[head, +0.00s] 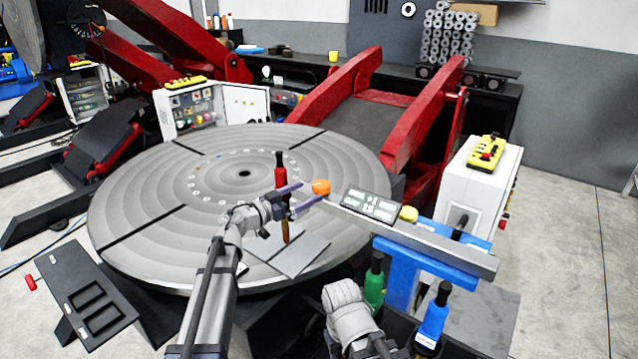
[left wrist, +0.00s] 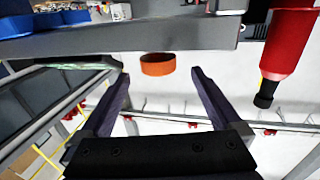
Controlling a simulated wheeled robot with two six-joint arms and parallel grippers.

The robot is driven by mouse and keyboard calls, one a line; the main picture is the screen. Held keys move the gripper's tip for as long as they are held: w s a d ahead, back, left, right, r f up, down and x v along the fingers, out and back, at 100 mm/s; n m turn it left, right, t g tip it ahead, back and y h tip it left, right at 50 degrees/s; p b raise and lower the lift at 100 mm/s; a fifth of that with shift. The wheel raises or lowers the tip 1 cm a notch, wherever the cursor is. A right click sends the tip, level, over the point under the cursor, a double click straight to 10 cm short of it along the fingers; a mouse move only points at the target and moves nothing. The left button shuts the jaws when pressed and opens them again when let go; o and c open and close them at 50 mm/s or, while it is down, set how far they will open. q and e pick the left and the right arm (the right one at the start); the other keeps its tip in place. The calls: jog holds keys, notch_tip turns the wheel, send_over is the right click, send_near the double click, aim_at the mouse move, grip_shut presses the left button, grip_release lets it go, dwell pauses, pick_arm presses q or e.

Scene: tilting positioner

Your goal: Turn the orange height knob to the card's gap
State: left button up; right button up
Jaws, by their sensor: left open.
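The orange height knob (head: 321,187) sits at the left end of a long grey bar (head: 440,247). The dark card (head: 370,205) with pale lettering stands beside it on the bar; its lettering is too small to read. My left gripper (head: 306,195) is open, its fingers pointing at the knob from the left. In the left wrist view the knob (left wrist: 157,64) shows between and beyond the two fingertips (left wrist: 161,76), with no visible contact. The knob's far side is hidden. Of my right arm only a grey wrist part shows; its fingers are not visible.
A red torch-like tool (head: 281,168) stands just behind my left gripper, and shows at right in the left wrist view (left wrist: 288,48). Grey plates (head: 298,255) lie on the round turntable (head: 130,215). Green (head: 374,283) and blue (head: 433,318) bottles stand front right. A yellow knob (head: 408,214) is near the card.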

aim_at(313, 188)
pick_arm(q)
jog(key=shift+s+a+r+m+g+h, duration=0.1)
jog(key=shift+s+a+m+g+h, duration=0.15)
jog(key=shift+a+m+g+h, duration=0.45)
jog(key=shift+x, duration=3.85)
pick_arm(e)
jog(key=shift+w+a, duration=0.1)
jog(key=shift+w, duration=0.25)
pick_arm(q)
jog(key=c, duration=1.4)
jog(key=shift+o, duration=0.2)
jog(key=shift+w+g, duration=0.1)
jog(key=shift+g, duration=0.3)
